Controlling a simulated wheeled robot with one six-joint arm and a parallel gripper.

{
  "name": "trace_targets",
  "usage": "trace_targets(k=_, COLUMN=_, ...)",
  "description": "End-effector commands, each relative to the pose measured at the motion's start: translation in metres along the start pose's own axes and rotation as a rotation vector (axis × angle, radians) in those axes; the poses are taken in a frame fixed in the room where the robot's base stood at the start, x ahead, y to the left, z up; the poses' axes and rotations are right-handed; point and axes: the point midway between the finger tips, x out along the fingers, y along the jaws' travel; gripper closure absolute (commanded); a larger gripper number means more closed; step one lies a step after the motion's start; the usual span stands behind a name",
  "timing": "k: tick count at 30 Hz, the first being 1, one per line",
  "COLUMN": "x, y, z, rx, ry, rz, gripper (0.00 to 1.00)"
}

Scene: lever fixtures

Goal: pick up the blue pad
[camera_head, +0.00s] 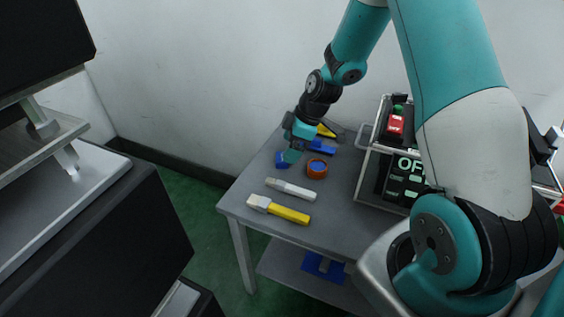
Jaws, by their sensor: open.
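Several blue things show, and I cannot tell for certain which is the pad. A small blue block (281,161) lies on the grey table near its left edge, partly hidden by my gripper. A flat blue piece (322,147) lies further back, to the right of my gripper. A flat blue sheet (323,266) lies on the lower shelf. My gripper (291,155) is open, pointing down just above or beside the small blue block. It seems to hold nothing; contact with the block cannot be made out.
An orange ring with a blue centre (316,169) sits right of my gripper. A white-handled tool (290,190) and a yellow-handled tool (279,210) lie in front. A yellow tool (326,130) lies behind. A metal-framed box with a red part (395,124) stands at right. The wall is close behind.

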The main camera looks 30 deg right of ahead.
Motion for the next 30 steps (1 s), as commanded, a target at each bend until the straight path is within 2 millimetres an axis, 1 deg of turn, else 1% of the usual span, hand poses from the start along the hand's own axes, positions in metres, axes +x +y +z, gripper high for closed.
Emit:
trace_targets(k=1, x=0.012, y=-0.002, z=0.002, rx=0.000, ry=-0.001, rz=-0.003, gripper=0.17)
trace_targets(k=3, x=0.024, y=-0.004, z=0.003, rx=-0.001, ry=-0.001, rz=-0.004, gripper=0.17)
trace_targets(k=6, x=0.035, y=-0.003, z=0.002, rx=0.000, ry=0.000, rz=-0.002, gripper=0.17)
trace_targets(k=13, x=0.037, y=-0.003, z=0.001, rx=0.001, ry=0.000, rz=0.000, gripper=0.17)
trace_targets(k=14, x=0.037, y=-0.003, z=0.001, rx=0.001, ry=0.000, rz=-0.001, gripper=0.22)
trace_targets(k=15, x=0.037, y=-0.003, z=0.001, rx=0.001, ry=0.000, rz=-0.001, gripper=0.31)
trace_targets(k=17, x=0.037, y=-0.003, z=0.001, rx=0.001, ry=0.000, rz=-0.001, gripper=0.45)
trace_targets(k=18, x=0.036, y=-0.003, z=0.001, rx=0.001, ry=0.000, rz=-0.001, gripper=0.54)
trace_targets(k=20, x=0.036, y=-0.003, z=0.001, rx=0.001, ry=0.000, rz=-0.001, gripper=0.68)
trace_targets(k=21, x=0.036, y=-0.003, z=0.001, rx=0.001, ry=0.000, rz=-0.001, gripper=0.70)
trace_targets(k=25, x=0.036, y=-0.003, z=0.001, rx=0.001, ry=0.000, rz=-0.001, gripper=0.70)
trace_targets(k=26, x=0.036, y=-0.003, z=0.001, rx=0.000, ry=0.000, rz=-0.001, gripper=0.73)
trace_targets(k=30, x=0.036, y=-0.003, z=0.001, rx=0.000, ry=0.000, rz=-0.001, gripper=0.73)
